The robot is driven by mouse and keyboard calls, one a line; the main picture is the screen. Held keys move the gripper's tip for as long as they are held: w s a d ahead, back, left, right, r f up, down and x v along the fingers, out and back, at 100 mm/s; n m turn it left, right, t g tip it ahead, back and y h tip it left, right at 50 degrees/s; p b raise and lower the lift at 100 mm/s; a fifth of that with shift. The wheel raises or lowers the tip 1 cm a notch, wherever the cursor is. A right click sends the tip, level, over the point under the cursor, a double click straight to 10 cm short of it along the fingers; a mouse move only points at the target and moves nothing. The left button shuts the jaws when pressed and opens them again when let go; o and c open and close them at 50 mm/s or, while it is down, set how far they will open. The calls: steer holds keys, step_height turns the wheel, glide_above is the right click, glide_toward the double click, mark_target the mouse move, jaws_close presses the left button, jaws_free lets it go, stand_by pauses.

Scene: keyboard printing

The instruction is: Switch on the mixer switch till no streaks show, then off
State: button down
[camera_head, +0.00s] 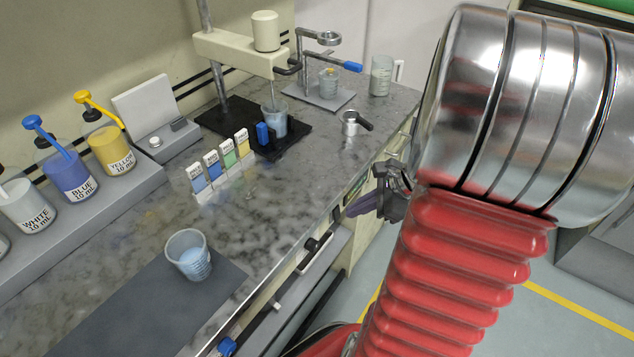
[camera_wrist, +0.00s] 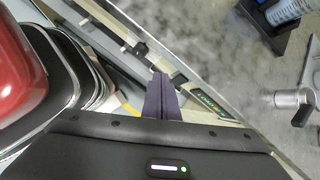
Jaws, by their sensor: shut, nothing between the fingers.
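The mixer (camera_head: 238,52) stands at the back of the counter, a cream arm on a metal post with a thin shaft reaching down into a beaker (camera_head: 273,120) of pale blue liquid. The beaker stands on the mixer's black base (camera_head: 222,117). A blue switch (camera_head: 262,133) sits on the front of that base. My gripper (camera_head: 362,205) is shut and empty, out past the counter's front edge, to the right of and apart from the switch. In the wrist view its dark purple fingers (camera_wrist: 161,97) are together. Whether streaks show in the liquid is too small to tell.
Colour cards (camera_head: 222,160) stand left of the mixer base. A beaker (camera_head: 188,255) stands on a grey mat at the front. Pump bottles (camera_head: 110,148) line the left shelf. Drawer handles (camera_head: 316,250) jut below the counter edge.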

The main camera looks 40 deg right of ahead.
steer(key=s+d+f+m+t+h, duration=0.1)
steer(key=s+d+f+m, duration=0.2)
steer(key=d+m, duration=0.3)
steer(key=shift+s+d+f+m+t, duration=0.2)
steer(key=shift+d+f+m+t, duration=0.15)
steer(key=shift+d+f, duration=0.35)
glide_toward(339, 218)
step_height(339, 218, down, 3)
steer(key=shift+w+a+f, duration=0.2)
steer(key=shift+w+a, duration=0.15)
steer(key=shift+w, duration=0.45)
steer(key=shift+w+a+f, duration=0.15)
steer(key=shift+w+a, duration=0.2)
steer(key=shift+w, duration=0.5)
steer(key=shift+d, duration=0.1)
